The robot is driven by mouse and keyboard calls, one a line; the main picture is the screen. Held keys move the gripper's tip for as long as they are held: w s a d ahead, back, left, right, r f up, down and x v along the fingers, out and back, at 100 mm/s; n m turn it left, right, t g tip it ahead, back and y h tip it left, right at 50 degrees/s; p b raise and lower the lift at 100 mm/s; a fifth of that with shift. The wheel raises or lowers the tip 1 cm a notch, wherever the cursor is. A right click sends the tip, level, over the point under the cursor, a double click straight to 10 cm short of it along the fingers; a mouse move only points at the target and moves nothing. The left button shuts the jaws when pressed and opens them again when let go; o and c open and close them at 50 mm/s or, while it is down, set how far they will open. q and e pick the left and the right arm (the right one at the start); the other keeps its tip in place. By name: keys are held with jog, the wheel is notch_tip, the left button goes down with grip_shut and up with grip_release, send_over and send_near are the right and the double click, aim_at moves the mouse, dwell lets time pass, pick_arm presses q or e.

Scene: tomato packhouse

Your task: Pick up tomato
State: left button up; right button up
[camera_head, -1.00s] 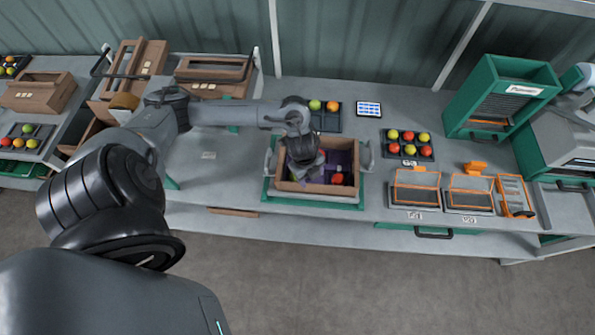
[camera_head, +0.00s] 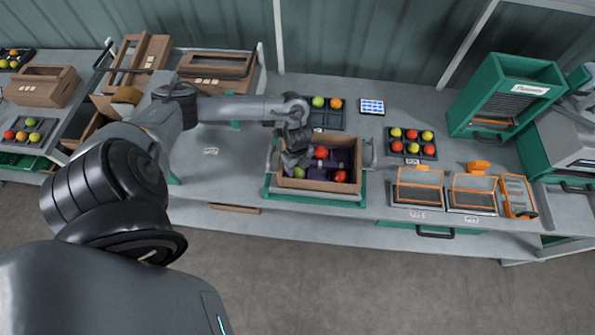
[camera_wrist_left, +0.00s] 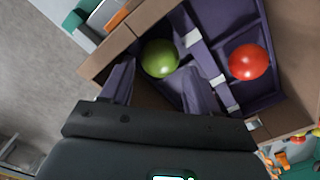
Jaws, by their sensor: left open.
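A wooden crate with purple dividers (camera_head: 349,188) stands on the bench. A green tomato (camera_head: 298,173) lies in its near left part and also shows in the wrist view (camera_wrist_left: 159,58). A red tomato (camera_head: 340,176) is at the near right of the crate, and another red tomato (camera_head: 321,152) is toward the back. One red tomato (camera_wrist_left: 248,61) shows in the wrist view. My left gripper (camera_head: 293,160) is over the left side of the crate, pointing down, open. In the wrist view its fingers (camera_wrist_left: 152,76) are spread, with the green tomato just beyond the gap between them. My right gripper is not in view.
A dark tray (camera_head: 326,118) with tomatoes sits behind the crate. Orange-framed bins (camera_head: 419,189) stand at the right. The bench left of the crate is clear.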

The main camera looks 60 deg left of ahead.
aim_at(297, 173)
pick_arm(q)
jog(key=shift+f, duration=1.45)
jog(key=c, duration=0.4)
jog(key=shift+r, duration=0.1)
